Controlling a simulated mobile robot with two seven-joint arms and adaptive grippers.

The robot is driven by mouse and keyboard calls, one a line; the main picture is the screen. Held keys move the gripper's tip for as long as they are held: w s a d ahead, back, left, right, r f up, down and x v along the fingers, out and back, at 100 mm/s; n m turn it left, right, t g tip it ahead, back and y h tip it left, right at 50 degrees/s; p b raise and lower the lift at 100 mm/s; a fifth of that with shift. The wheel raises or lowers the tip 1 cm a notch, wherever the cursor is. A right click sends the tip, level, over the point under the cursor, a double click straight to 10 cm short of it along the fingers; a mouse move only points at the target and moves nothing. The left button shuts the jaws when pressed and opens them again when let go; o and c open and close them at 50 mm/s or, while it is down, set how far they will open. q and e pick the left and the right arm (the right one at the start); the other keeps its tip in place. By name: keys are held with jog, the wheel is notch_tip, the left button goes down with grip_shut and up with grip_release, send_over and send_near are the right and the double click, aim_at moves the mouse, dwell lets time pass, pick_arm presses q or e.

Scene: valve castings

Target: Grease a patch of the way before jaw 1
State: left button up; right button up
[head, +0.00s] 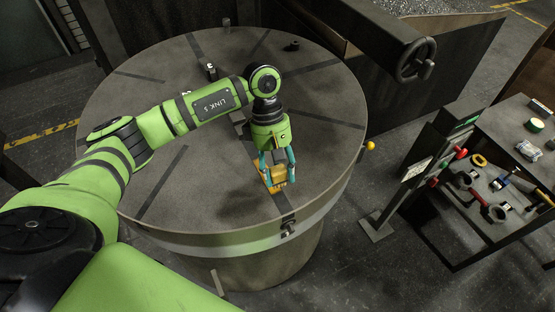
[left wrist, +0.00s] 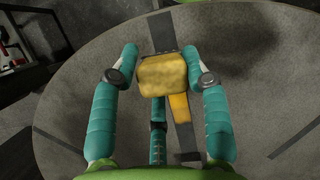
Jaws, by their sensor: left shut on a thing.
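My left gripper (head: 277,170) has its teal fingers shut on a yellow, rough-surfaced block (left wrist: 163,75), low over the round grey table (head: 190,195). The left gripper also shows in the left wrist view (left wrist: 160,72), one finger on each side of the block. A dark radial way (left wrist: 161,30) runs under the block; its outer end shows in the head view (head: 281,202). A flat orange-yellow strip (left wrist: 180,107) lies along the way's line beside the block; I cannot tell whether it is grease or part of the tool. I cannot tell which fitting is jaw 1. My right gripper is out of view.
Small fittings stand on the far table top (head: 211,71) and (head: 293,46), and one sits at the near rim (head: 288,229). A handwheel (head: 417,59) is at upper right.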

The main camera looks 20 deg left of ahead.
aim_at(280, 169)
pick_arm(q)
notch_tip(280, 169, up, 2)
jog(key=shift+s+d+p, duration=0.1)
jog(key=shift+d+p, duration=0.05)
jog(key=shift+p, duration=0.15)
jog(key=shift+r, duration=0.5)
